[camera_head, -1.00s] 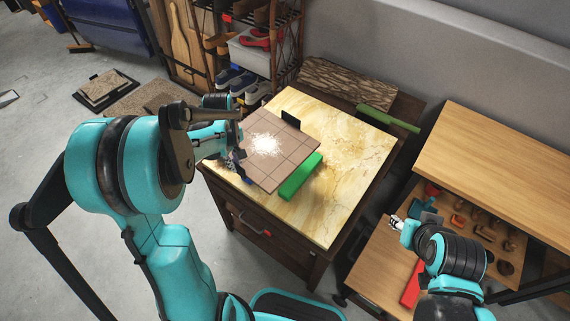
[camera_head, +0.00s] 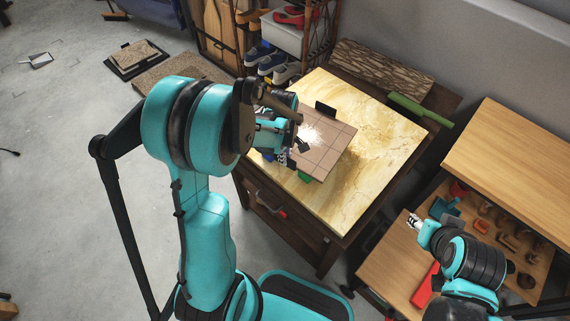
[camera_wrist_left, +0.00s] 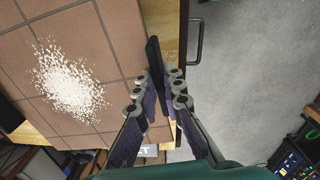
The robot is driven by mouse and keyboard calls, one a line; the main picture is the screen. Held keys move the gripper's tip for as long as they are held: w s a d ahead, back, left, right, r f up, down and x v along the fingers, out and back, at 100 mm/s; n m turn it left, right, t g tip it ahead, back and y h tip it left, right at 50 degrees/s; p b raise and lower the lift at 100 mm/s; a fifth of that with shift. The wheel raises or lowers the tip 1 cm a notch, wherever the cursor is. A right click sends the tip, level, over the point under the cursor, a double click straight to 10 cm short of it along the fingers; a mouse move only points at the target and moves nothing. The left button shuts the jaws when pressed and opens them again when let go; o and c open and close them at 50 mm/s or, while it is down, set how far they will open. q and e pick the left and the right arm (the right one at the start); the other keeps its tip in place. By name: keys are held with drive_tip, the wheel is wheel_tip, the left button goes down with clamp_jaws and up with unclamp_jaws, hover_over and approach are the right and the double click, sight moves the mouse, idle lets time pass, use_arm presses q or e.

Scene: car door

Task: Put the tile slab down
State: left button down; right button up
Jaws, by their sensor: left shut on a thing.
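The tile slab (camera_head: 335,142) is a square brown tiled plate with a patch of white powder (camera_wrist_left: 70,82) on it. It is over the left part of the marble-topped table (camera_head: 355,97); I cannot tell whether it touches the top. A black handle (camera_head: 325,108) stands on its far edge. My left gripper (camera_head: 287,150) is at the slab's near-left edge. In the left wrist view its fingers (camera_wrist_left: 157,92) are shut on the slab's black near handle (camera_wrist_left: 154,55). My right gripper (camera_head: 412,219) is small, away from the slab, its jaws unclear.
A green bar (camera_head: 304,177) is mostly hidden under the slab. A bark-patterned board (camera_head: 381,70) lies behind. A wooden workbench (camera_head: 515,150) with tools stands right. The table's right part is clear.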

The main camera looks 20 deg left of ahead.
use_arm(q)
drive_tip(key=shift+f+b, duration=0.8)
drive_tip(key=shift+f, duration=1.05)
drive_tip(key=shift+f, duration=0.2)
drive_tip(key=c, duration=1.6)
unclamp_jaws()
drive_tip(key=shift+c, duration=0.2)
